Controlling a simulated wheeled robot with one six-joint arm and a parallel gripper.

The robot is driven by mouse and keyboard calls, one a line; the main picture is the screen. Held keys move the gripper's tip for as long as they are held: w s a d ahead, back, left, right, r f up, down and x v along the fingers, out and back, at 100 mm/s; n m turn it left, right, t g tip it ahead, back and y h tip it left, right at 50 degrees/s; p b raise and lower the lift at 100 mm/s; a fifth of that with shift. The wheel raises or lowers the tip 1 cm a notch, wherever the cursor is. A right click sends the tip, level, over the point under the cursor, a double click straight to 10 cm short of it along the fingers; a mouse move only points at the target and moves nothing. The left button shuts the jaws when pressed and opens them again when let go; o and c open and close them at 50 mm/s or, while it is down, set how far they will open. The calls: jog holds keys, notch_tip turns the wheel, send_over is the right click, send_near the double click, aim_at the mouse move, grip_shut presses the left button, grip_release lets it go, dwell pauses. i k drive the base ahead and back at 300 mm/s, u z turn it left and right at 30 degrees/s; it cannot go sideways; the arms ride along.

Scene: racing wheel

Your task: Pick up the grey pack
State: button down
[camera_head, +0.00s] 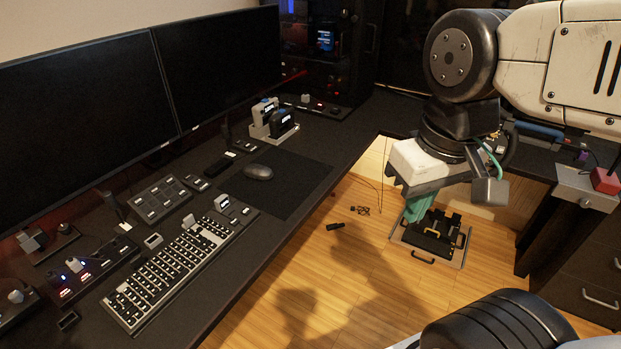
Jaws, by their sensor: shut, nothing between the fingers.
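My gripper (413,214) hangs over the floor right of the desk, its teal fingers pointing down and closed together. Nothing shows between them. A grey dock (262,131) with dark upright units (279,119) that have small blue displays stands at the back of the desk. One of these may be the grey pack, but I cannot tell which. My gripper is well to the right of the dock and apart from it. Below my gripper, a black piece of gear with handles (434,236) sits on a pale plate on the floor, partly hidden by the fingers.
The black desk (281,208) carries two monitors (90,110), a keyboard (171,268), a mouse (258,172) and several control boxes. A red object (606,180) sits at the right above drawers (590,284). Small dark items (336,226) lie on the otherwise open wooden floor.

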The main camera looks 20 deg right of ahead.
aim_at(223, 203)
jog(key=z, duration=0.8)
jog(key=k, duration=0.95)
jog(key=u, duration=1)
jog(key=i, duration=1)
jog(key=z, duration=0.4)
jog(key=k, duration=0.55)
jog(key=z, duration=0.8)
jog(key=i, duration=0.7)
jog(key=u, duration=0.9)
jog(key=i, duration=0.55)
jog(key=u, duration=0.6)
